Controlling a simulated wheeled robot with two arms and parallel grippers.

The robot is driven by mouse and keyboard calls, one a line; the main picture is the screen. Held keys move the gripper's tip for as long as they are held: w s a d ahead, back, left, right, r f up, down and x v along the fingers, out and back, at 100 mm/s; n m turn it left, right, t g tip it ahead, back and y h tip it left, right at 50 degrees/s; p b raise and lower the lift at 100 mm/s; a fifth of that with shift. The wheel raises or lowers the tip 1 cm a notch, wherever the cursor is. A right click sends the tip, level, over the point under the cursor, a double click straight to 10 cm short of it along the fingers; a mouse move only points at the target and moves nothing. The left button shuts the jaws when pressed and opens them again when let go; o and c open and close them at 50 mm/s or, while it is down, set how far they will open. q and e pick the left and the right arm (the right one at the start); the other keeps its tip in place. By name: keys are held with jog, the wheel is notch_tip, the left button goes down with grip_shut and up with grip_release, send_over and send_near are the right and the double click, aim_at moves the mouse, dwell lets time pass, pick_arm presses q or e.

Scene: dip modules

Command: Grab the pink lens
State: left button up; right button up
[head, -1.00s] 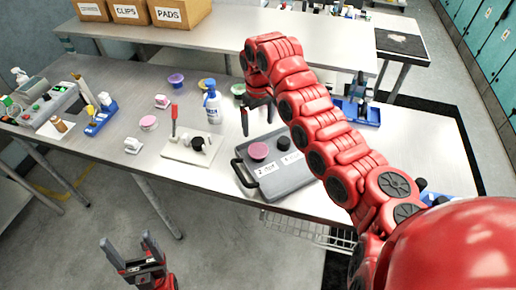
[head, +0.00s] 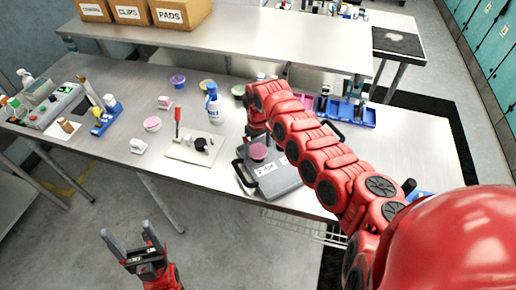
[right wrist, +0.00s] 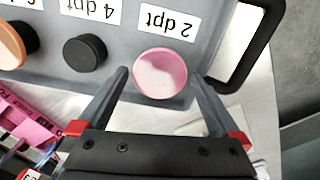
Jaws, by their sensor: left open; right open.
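The pink lens (head: 258,151) is a round disc on the grey case (head: 283,184), by its left end. In the right wrist view the pink lens (right wrist: 160,73) lies beside the "2 dpt" label, between the fingertips of my right gripper (right wrist: 159,76). The fingers are open on both sides of it, with a small gap showing; I cannot tell their height above the case. In the head view my right gripper (head: 258,136) is right at the lens, partly hiding the case. My left gripper (head: 128,234) is open and empty, low in front of the table.
In the right wrist view a black lens (right wrist: 85,53) and an orange lens (right wrist: 10,46) sit on the case, near a black handle (right wrist: 262,40). A spray bottle (head: 213,105) and a white board (head: 193,150) with a red-handled tool stand left of the case.

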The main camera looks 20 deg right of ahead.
jog(key=c, duration=1.1)
jog(key=shift+r, duration=0.15)
